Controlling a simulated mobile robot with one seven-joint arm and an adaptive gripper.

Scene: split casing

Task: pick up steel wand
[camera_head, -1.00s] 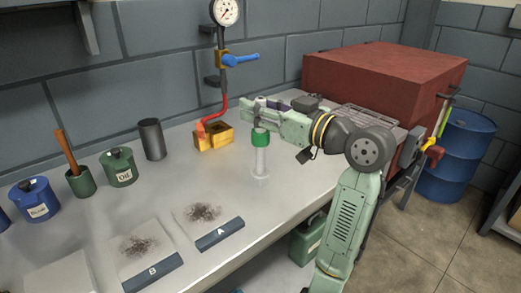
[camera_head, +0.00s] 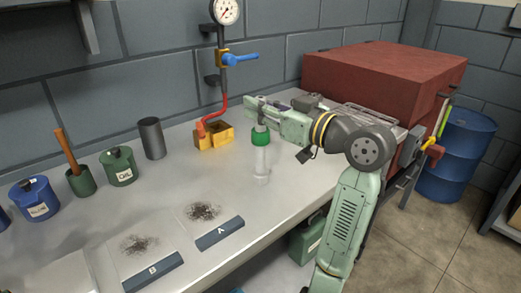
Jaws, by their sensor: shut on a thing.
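The steel wand (camera_head: 261,162) stands upright over the bench, a pale grey shaft with a green collar (camera_head: 261,138) near its top. My gripper (camera_head: 259,112) is shut on the upper end of the wand, just above the green collar. The fingers and the wand's top overlap, so the exact grip is partly hidden. The wand's lower end looks pale against the grey bench top, and I cannot tell whether it touches the surface.
Plates marked A (camera_head: 220,232) and B (camera_head: 153,271) lie in front. A large red block (camera_head: 380,75) stands behind my arm.

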